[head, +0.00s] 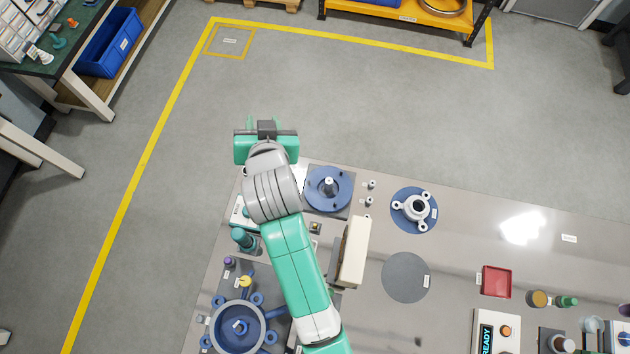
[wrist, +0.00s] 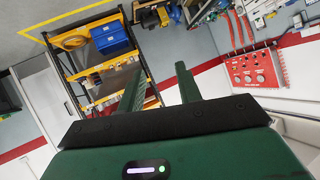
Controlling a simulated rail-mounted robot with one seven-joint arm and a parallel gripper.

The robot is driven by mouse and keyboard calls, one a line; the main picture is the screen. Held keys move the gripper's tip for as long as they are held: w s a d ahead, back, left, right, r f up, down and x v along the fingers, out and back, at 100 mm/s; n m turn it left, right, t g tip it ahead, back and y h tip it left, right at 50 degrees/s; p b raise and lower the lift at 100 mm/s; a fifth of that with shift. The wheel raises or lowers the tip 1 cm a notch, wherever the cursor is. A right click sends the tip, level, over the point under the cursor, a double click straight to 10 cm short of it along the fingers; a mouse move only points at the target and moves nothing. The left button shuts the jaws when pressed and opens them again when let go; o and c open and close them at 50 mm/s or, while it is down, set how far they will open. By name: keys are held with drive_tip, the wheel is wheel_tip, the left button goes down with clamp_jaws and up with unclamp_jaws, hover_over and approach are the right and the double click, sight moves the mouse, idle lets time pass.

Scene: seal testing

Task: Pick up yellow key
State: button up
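A small yellow piece, which looks like the yellow key (head: 245,281), stands on the dark plate at the lower left of the table in the head view, beside the blue round housing (head: 238,327). It is small, so its shape is hard to tell. My gripper (head: 266,125) is raised beyond the table's far left corner, well away from the yellow piece. In the wrist view my gripper (wrist: 160,85) has its two green fingers apart with nothing between them. The wrist view shows the room, not the yellow piece.
A purple-topped piece (head: 229,262) and a green cylinder (head: 244,239) stand close to the yellow piece. My arm crosses the table just to its right. A blue disc fixture (head: 328,188), a cream upright block (head: 353,251) and a red tray (head: 496,281) are further right.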

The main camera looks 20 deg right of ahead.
drive_tip(key=s+d+f+m+g+b, duration=0.1)
drive_tip(key=s+f+g+b, duration=0.15)
drive_tip(key=f, duration=0.95)
drive_tip(key=s+d+f+g+b, duration=0.15)
drive_tip(key=s+f, duration=0.25)
drive_tip(key=f, duration=0.7)
drive_tip(key=m+g+b, duration=0.1)
drive_tip(key=g, duration=0.3)
approach(315, 226)
drive_tip(key=f, duration=0.1)
drive_tip(key=shift+w+b+x, duration=0.1)
drive_tip(key=shift+b+x, duration=0.4)
drive_tip(key=shift+x, duration=1.55)
drive_tip(key=shift+w+b+x, duration=0.15)
drive_tip(key=shift+b+x, duration=0.3)
drive_tip(key=shift+x, duration=1.6)
drive_tip(key=shift+d+r, duration=0.1)
drive_tip(key=shift+r, duration=0.05)
clamp_jaws()
